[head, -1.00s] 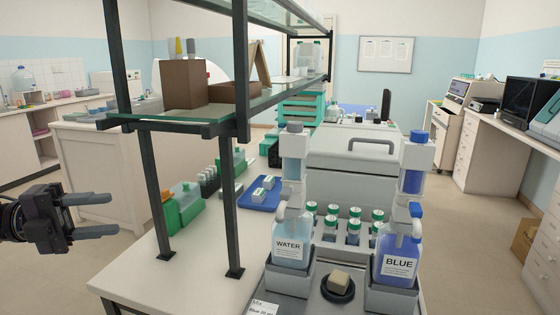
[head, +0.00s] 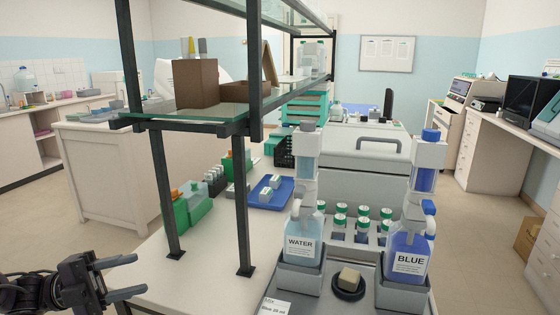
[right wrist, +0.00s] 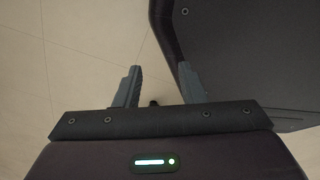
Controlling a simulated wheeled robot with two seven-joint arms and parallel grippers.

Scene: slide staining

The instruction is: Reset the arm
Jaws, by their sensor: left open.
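My left gripper (head: 124,277) is at the lower left of the head view, beside the front left corner of the white bench. It is open, with its two fingers apart and nothing between them. My right gripper (right wrist: 158,88) shows in the right wrist view, pointing down over the pale floor. Its two grey fingers are apart and nothing is between them. The right gripper is not in the head view.
A black-framed glass shelf (head: 200,115) stands on the white bench (head: 205,250). A WATER bottle (head: 301,240) and a BLUE bottle (head: 409,255) stand in grey holders. A blue tray (head: 288,193) lies behind. Floor is clear left of the bench.

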